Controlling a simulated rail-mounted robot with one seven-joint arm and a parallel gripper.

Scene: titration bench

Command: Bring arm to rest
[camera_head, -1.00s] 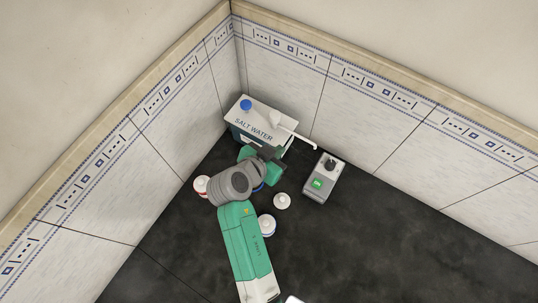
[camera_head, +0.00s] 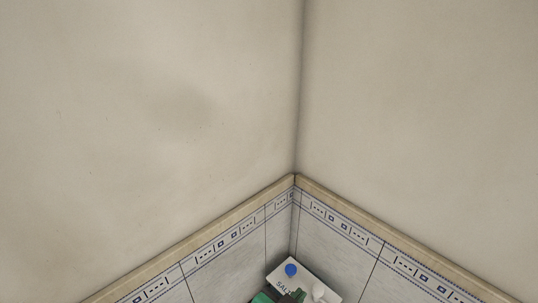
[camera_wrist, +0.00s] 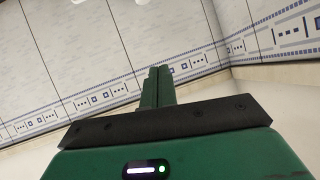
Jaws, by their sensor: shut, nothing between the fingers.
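My gripper (camera_wrist: 158,86) shows in the wrist view as two green fingers side by side, shut with nothing between them. Beyond the fingers are only tiled wall and plain wall. In the head view only a small green and dark part of my arm shows at the bottom edge, in front of the salt water box (camera_head: 322,276).
The salt water box, with a blue cap (camera_head: 290,270) and a white fitting (camera_head: 319,290), stands in the corner, cut off by the bottom edge. Tiled walls with a patterned border (camera_head: 232,237) meet behind it. The bench top is out of view.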

